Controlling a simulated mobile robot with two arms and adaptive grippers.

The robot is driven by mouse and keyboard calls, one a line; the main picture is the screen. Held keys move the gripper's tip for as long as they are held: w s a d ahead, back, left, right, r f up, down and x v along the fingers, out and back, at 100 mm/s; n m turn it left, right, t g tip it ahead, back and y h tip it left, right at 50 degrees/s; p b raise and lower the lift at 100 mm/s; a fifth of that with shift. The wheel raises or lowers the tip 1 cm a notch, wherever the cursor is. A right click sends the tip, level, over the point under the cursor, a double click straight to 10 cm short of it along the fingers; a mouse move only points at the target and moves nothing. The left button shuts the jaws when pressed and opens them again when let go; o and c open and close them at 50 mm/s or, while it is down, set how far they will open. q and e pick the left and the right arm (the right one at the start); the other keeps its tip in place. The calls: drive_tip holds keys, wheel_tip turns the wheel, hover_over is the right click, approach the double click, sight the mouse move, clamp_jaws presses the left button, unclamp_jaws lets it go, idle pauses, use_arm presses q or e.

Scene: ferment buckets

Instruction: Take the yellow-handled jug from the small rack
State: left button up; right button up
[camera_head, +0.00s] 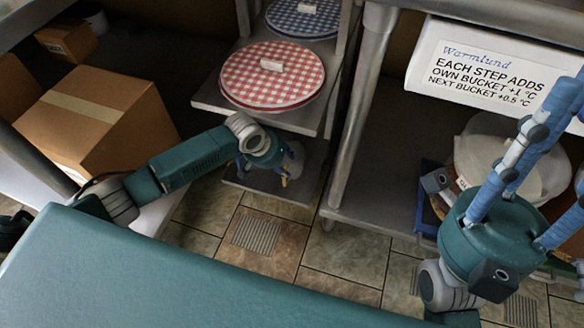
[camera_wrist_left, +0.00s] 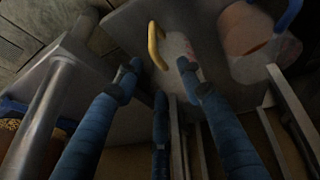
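The jug's yellow handle (camera_wrist_left: 155,46) shows in the left wrist view, on a pale body (camera_wrist_left: 180,48) that is dim and partly hidden. My left gripper (camera_wrist_left: 158,72) is open, its blue fingers spread either side of the handle and apart from each other. In the head view my left gripper (camera_head: 285,170) reaches down to the lowest shelf of the small rack (camera_head: 235,168). A bit of the yellow handle (camera_head: 284,181) shows below it; the arm hides most of the jug. My right gripper (camera_head: 560,150) has its fingers spread and looks empty.
A red-checked covered bucket (camera_head: 272,88) and a blue-checked one (camera_head: 302,17) stand on the rack's upper shelves. A metal post (camera_head: 358,110) is close right of the rack. Cardboard boxes (camera_head: 95,120) are at left. A second, orange-pink vessel (camera_wrist_left: 245,32) stands beside the jug.

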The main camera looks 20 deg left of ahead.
sight(287, 167)
use_arm(q)
drive_tip(key=shift+b+x, duration=1.3)
drive_tip(key=shift+x, duration=0.25)
